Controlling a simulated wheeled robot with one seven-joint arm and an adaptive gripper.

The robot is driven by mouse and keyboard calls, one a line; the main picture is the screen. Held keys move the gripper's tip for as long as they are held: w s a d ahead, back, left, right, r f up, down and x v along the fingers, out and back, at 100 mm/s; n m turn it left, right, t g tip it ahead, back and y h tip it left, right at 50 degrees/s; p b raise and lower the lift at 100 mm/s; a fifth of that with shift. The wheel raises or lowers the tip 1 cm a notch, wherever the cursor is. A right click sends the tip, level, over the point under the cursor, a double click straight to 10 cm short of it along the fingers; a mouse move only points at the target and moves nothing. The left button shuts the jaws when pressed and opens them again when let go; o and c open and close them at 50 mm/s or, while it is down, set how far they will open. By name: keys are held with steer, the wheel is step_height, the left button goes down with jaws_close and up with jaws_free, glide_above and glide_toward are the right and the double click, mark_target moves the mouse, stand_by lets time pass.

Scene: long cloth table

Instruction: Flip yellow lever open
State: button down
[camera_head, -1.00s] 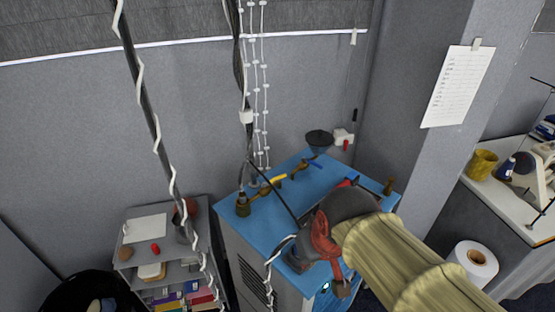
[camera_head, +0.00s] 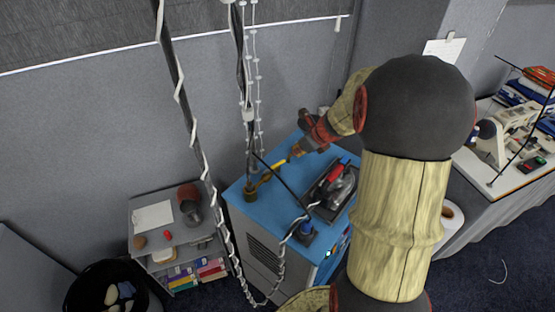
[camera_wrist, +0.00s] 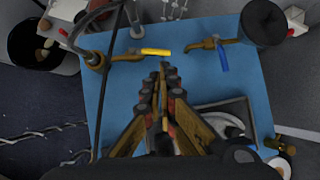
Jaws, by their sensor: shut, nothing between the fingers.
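The yellow lever (camera_head: 275,166) sits on a brass valve on top of the blue-topped machine (camera_head: 240,205). In the wrist view the yellow lever (camera_wrist: 156,52) lies level, its free end to the right of the brass valve (camera_wrist: 94,59). My gripper (camera_head: 297,151) is over the machine top, beside the lever's free end. In the wrist view my gripper (camera_wrist: 164,66) is shut and empty, its tips just below the lever's right end. I cannot tell whether they touch it.
A second brass valve with a blue lever (camera_wrist: 222,56) stands right of the yellow one, beside a dark funnel (camera_wrist: 262,22). An iron (camera_head: 342,186) rests on the machine's right side. A dark rod and a white-wrapped cord (camera_head: 283,243) cross near the machine.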

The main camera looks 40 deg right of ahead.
mark_target(282, 162)
steer(key=shift+m, duration=0.7)
steer(key=x, duration=0.4)
steer(key=b+x, duration=0.1)
steer(key=x, duration=0.4)
steer(key=b+x, duration=0.1)
steer(key=x, duration=0.4)
steer(key=shift+s+d, duration=0.1)
steer(key=shift+d, duration=0.2)
steer(key=shift+w+d+n+y+p, duration=0.15)
steer(key=shift+w+n+y+p, duration=0.85)
steer(key=shift+n, duration=0.6)
steer(key=shift+s, duration=0.15)
